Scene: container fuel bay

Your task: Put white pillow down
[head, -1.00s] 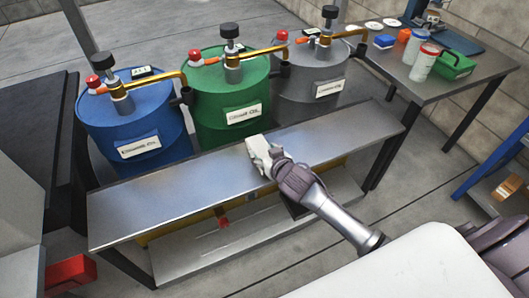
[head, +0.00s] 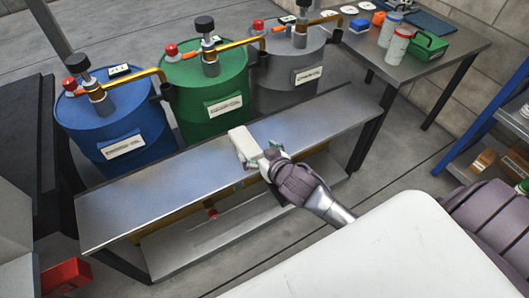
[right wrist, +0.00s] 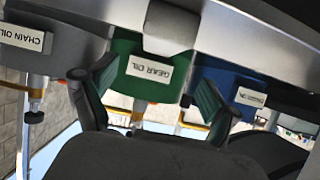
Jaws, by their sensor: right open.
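In the right wrist view the pillow (right wrist: 170,28) shows at the top as a grey block, beyond the fingertips. The fingers of my right gripper (right wrist: 152,95) are spread apart with nothing between them. My left gripper is not in view.
Blue (head: 115,125), green (head: 205,90) and grey (head: 290,75) drums with pumps stand behind the shelf. A side table (head: 440,65) at the back right holds containers. A red box (head: 67,277) is at lower left. The shelf is clear either side of the pillow.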

